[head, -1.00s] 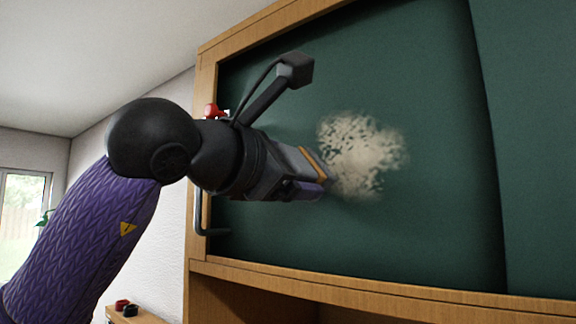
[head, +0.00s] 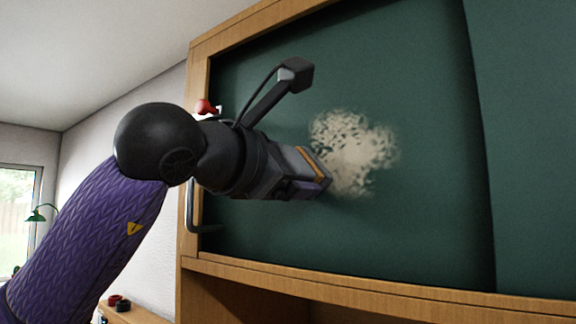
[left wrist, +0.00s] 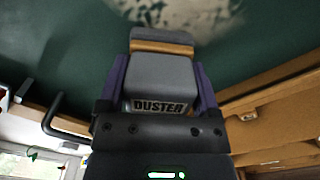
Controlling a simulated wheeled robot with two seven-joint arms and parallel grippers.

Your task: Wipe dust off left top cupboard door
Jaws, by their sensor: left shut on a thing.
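The left top cupboard door (head: 420,90) is dark green in a light wood frame. A pale, speckled dust patch (head: 352,150) lies on its middle; it also shows at the top of the left wrist view (left wrist: 180,18). My left gripper (head: 305,178) is shut on a grey duster (left wrist: 163,78) marked "DUSTER", with a tan layer at its front. The duster's front end is at the left edge of the dust patch in the head view. I cannot tell whether it touches the door. My right gripper is not in view.
A dark bar handle (head: 193,215) stands out at the door's lower left. A second green door (head: 535,130) is at the right. An open wooden shelf space (head: 260,300) lies below. A green lamp (head: 40,214) stands near the window at far left.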

